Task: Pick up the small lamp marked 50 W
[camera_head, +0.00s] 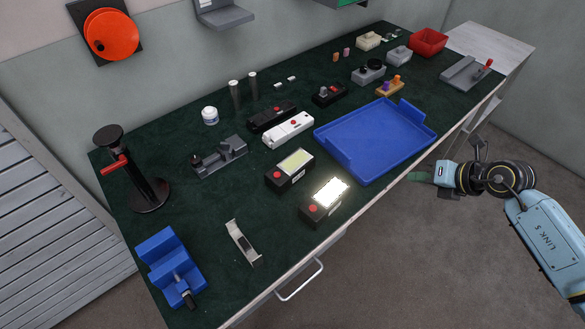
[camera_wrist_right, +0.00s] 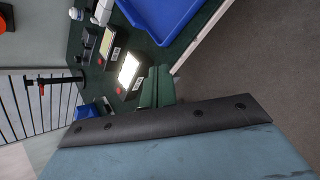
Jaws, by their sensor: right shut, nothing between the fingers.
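Two small black lamps with red buttons stand near the table's front edge. The nearer lamp (camera_head: 323,203) has a brightly lit panel and also shows in the right wrist view (camera_wrist_right: 128,72). The lamp behind it (camera_head: 290,170) has a dull yellow panel and also shows in the wrist view (camera_wrist_right: 108,42). Both carry small white labels, too small to read, so I cannot tell which is marked 50 W. My right gripper (camera_head: 420,177) is shut and empty, off the table's front edge, right of the lamps. Its green fingers (camera_wrist_right: 156,88) show in the wrist view. My left gripper is out of view.
A blue tray (camera_head: 332,152) lies right of the lamps. A white and a black elongated device (camera_head: 288,130) lie behind them. A bent metal bracket (camera_head: 242,243) and a blue block fixture (camera_head: 160,250) are at the left front. A drawer handle (camera_head: 302,280) sticks out below the edge.

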